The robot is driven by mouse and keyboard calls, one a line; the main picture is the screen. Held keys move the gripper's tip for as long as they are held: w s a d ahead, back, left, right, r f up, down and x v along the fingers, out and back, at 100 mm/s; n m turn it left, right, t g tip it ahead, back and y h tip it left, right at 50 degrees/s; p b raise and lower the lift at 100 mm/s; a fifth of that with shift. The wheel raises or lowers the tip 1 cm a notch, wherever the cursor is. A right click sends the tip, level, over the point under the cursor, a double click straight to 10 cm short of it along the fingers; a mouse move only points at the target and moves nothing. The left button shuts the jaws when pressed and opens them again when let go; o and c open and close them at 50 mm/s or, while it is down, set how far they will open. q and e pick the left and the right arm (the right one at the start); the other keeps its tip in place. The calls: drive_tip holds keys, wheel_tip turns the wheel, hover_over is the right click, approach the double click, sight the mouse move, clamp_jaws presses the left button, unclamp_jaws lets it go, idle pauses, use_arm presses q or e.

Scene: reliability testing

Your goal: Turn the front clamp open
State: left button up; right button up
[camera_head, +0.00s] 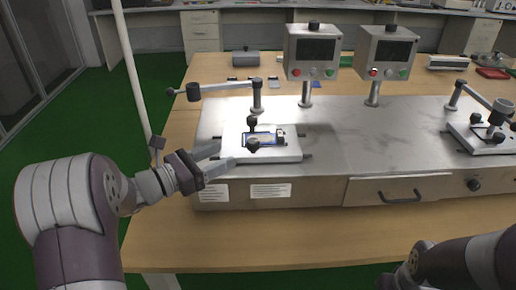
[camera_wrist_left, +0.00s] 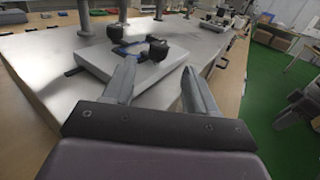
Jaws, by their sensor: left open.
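The left fixture is a white plate (camera_head: 285,152) on the steel bench, with a blue-edged piece (camera_head: 263,137) on it. The front clamp has a black knob (camera_head: 254,146) near the plate's front edge. A second black knob (camera_head: 252,120) stands at the back. My left gripper (camera_head: 224,155) is open and empty at the plate's left side, its fingers pointing at it. In the left wrist view, the front clamp's knob (camera_wrist_left: 158,49) stands beyond the open fingers (camera_wrist_left: 158,77), apart from them. My right arm shows at the lower right, its fingers out of frame.
A jointed lever arm (camera_head: 225,87) on a post extends behind the plate. Two control boxes (camera_head: 312,52) stand on posts at the back. A second fixture (camera_head: 480,140) is at the right. A drawer with a handle (camera_head: 400,196) is in the bench front. Bare steel lies between the fixtures.

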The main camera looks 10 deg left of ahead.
sight(248, 144)
use_arm(q)
drive_tip(key=x, duration=1)
